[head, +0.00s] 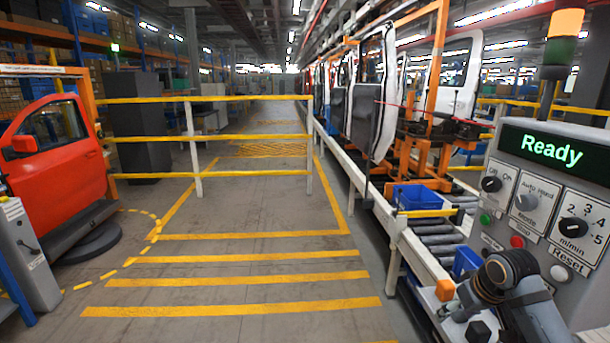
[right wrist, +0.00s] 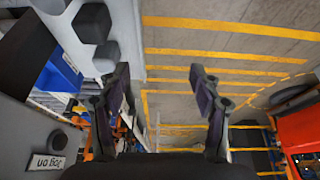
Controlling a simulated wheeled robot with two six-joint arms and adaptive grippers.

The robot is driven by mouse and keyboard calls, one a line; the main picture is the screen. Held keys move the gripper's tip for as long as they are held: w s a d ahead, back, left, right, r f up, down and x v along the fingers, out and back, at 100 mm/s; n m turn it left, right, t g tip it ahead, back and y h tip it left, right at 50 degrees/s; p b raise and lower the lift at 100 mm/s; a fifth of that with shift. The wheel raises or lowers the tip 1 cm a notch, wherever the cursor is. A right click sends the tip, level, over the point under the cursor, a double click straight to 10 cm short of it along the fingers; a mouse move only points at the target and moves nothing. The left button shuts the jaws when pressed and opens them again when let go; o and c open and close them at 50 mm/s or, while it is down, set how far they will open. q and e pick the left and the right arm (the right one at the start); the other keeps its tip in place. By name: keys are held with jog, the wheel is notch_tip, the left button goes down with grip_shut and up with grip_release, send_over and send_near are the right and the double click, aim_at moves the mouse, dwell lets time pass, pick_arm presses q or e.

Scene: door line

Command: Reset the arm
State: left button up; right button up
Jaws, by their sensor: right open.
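My right arm is folded in front of the control panel (head: 548,215) at the lower right of the head view. My right gripper (right wrist: 160,85) is open and empty in the right wrist view, its two dark fingers apart over the floor. In the head view the right gripper (head: 466,302) is small and partly hidden by the wrist. The panel has a lit screen (head: 552,149) reading "Ready", several black and grey knobs, a green button (head: 486,218), a red button (head: 517,241) and a white button (head: 559,272) by the label "Reset". My left gripper is out of view.
A roller conveyor (head: 440,240) with a blue bin (head: 418,197) and hanging white doors runs along the right. Yellow rails (head: 240,139) cross the aisle. A red door (head: 60,165) stands at left. The striped floor (head: 235,300) in the middle is clear.

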jog(key=s+a+f, duration=0.4)
jog(key=f, duration=0.5)
jog(key=s+a+f+h, duration=0.1)
jog(key=s+a+f, duration=0.25)
jog(key=s, duration=0.55)
jog(key=s+a+f, duration=0.2)
jog(key=s+a, duration=0.2)
jog(key=s, duration=0.6)
notch_tip(320, 180, down, 25)
jog(key=s+d+g, duration=0.1)
jog(key=d+g, duration=0.1)
jog(key=d, duration=0.1)
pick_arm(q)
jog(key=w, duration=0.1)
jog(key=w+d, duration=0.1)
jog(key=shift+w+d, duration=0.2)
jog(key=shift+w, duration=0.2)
pick_arm(e)
jog(key=s+d+f+g, duration=0.1)
jog(key=s+f, duration=1.7)
jog(key=s, duration=0.1)
jog(key=shift+s+m, duration=0.25)
jog(key=shift+m, duration=0.15)
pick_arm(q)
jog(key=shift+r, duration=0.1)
pick_arm(e)
jog(key=shift+f, duration=0.1)
